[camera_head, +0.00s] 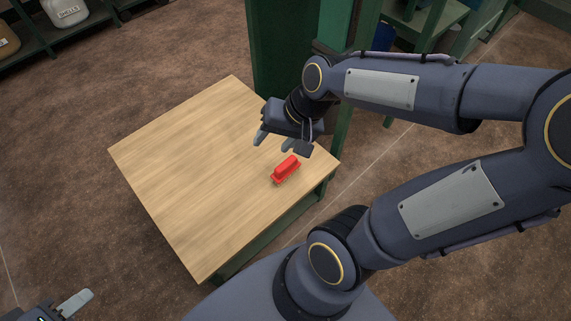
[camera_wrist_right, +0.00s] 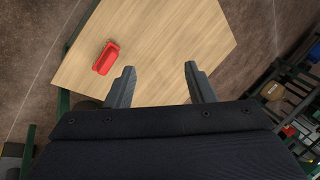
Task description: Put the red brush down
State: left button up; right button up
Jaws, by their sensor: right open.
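The red brush (camera_head: 286,168) lies on the wooden table (camera_head: 190,170) near its right corner. It also shows in the right wrist view (camera_wrist_right: 106,59), to the left of the fingers and apart from them. My right gripper (camera_head: 273,141) is open and empty over the table, just beyond the brush in the head view. Its two fingers also show spread apart in the right wrist view (camera_wrist_right: 158,83). My left gripper (camera_head: 75,303) is only partly in view at the bottom left corner, away from the table; its opening is cut off by the frame.
Most of the table top is bare. A green post (camera_head: 277,50) stands behind the table's far edge. Shelves with containers, including a white one (camera_head: 66,12), stand at the top left. Brown floor surrounds the table.

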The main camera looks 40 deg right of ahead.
jog(key=s+a+r+n+t, duration=0.1)
jog(key=s+a+r+n, duration=0.2)
jog(key=s+n, duration=0.2)
jog(key=s, duration=0.3)
jog(key=shift+s+a, duration=0.25)
jog(key=shift+a, duration=0.1)
jog(key=shift+r, duration=0.2)
